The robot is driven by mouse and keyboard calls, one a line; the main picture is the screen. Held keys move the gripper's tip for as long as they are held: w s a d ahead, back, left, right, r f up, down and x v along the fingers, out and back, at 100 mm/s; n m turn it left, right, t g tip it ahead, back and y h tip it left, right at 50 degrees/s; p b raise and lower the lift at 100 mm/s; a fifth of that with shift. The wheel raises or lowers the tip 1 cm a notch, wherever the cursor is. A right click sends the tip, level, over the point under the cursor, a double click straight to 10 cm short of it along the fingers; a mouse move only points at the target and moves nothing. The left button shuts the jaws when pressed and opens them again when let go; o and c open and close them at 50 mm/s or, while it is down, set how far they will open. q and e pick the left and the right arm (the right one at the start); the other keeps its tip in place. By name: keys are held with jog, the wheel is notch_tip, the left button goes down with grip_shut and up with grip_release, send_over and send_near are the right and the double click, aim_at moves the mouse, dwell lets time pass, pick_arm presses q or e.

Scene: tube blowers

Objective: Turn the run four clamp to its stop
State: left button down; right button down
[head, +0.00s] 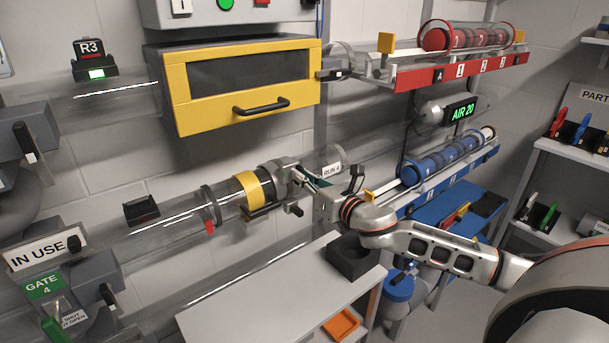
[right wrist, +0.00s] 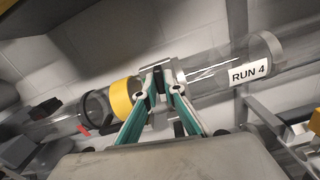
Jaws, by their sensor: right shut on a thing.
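The run four clamp (head: 281,176) is a grey metal collar around the clear run four tube, just right of a yellow band (head: 252,189). The run carries a "RUN 4" label (head: 331,169). My right gripper (head: 304,177) reaches in from the right and is shut on the clamp's protruding part. In the right wrist view, the teal fingers of my right gripper (right wrist: 157,91) converge on either side of the clamp (right wrist: 159,72). The exact contact and the clamp's stop cannot be made out. My left gripper is not in view.
A white table (head: 260,306) with a dark block (head: 353,257) and orange tray (head: 341,325) lies below. A yellow-framed box (head: 246,84) hangs above. Red (head: 460,68) and blue (head: 436,181) racks are at upper right. The "IN USE" sign (head: 40,253) and gate 4 (head: 45,286) are left.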

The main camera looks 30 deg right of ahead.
pick_arm(q)
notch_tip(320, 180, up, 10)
jog(key=p, duration=1)
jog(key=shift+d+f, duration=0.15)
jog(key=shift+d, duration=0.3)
pick_arm(e)
jog(key=m, duration=1.6)
jog(key=shift+d+f, duration=0.25)
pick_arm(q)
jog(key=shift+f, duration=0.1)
pick_arm(e)
jog(key=shift+m, duration=0.3)
jog(key=c, duration=2.1)
grip_release()
jog(key=shift+c, duration=0.2)
